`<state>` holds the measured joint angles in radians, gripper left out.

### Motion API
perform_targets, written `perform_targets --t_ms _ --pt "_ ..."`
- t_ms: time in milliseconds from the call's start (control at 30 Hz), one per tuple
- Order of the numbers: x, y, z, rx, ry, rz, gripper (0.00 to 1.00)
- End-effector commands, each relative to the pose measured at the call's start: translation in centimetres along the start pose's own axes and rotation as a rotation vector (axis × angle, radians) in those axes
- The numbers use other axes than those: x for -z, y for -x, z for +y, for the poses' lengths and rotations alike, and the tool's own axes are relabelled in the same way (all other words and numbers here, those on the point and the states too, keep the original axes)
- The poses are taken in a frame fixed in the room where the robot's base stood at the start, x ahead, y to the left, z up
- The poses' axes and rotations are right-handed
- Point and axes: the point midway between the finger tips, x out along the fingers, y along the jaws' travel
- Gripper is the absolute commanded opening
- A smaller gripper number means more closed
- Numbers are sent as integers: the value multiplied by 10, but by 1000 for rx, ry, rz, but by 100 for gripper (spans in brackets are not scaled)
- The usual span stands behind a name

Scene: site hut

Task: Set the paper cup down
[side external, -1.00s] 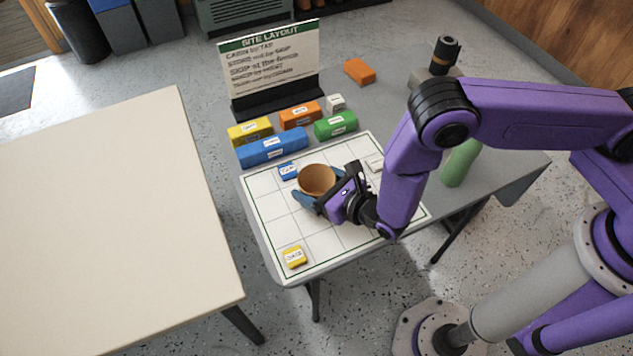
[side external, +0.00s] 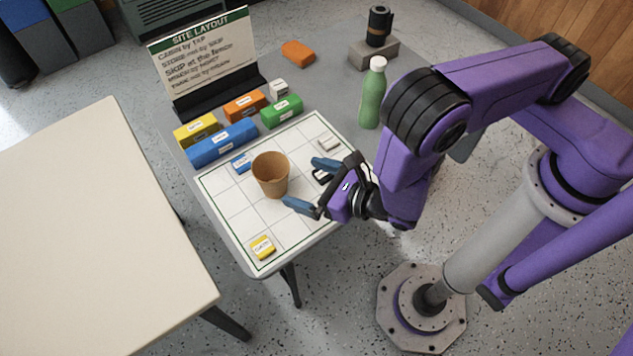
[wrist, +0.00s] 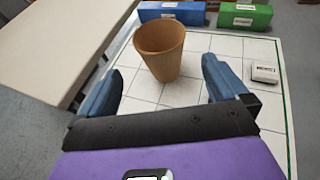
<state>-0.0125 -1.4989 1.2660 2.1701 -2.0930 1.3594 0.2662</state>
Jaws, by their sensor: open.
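A brown paper cup (side external: 271,176) stands upright and open-topped on the white gridded board (side external: 225,205). It sits just in front of a small blue labelled block (side external: 241,163). My gripper (side external: 310,182) is open and empty, to the right of the cup, with its blue fingers apart from it. In the wrist view the cup (wrist: 160,52) stands ahead of the open fingers (wrist: 160,85), roughly centred between them, with bare grid around its base.
Behind the board are blue (side external: 222,145), yellow (side external: 195,130), orange (side external: 245,105) and green (side external: 281,111) blocks and a sign (side external: 203,62). A green bottle (side external: 372,95) stands at the back right. A small yellow block (side external: 262,247) lies at the board's front. A bare cream table (side external: 95,230) is at left.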

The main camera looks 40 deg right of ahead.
Motion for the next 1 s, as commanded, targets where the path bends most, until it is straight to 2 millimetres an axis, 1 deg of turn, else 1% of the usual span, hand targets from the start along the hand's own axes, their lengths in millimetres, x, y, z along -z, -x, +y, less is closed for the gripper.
perform_targets --t_ms 33,133,400,467,533,567,667,700,767,800,867,900,967,1000 --pt "0 6 1 -2 3 0 100" --pt "0 14 0 -1 1 0 100" --pt "-1 18 -1 5 -3 -2 100" --pt "-6 17 -4 23 -17 -8 100" --pt "-19 18 -13 70 -52 -22 100" --pt "-26 18 -18 100 -76 -31 100" --pt "-57 24 -46 241 -183 -61 100" --pt "-70 28 -60 308 -237 -72 100" --pt "-87 38 -82 410 -323 -81 100" --pt "-96 45 -97 478 -381 -84 100" --pt "-108 58 -118 577 -473 -83 100" --pt "-113 68 -131 641 -535 -78 100" --pt "-120 84 -150 735 -632 -68 100" --pt "-123 95 -161 794 -699 -56 100"
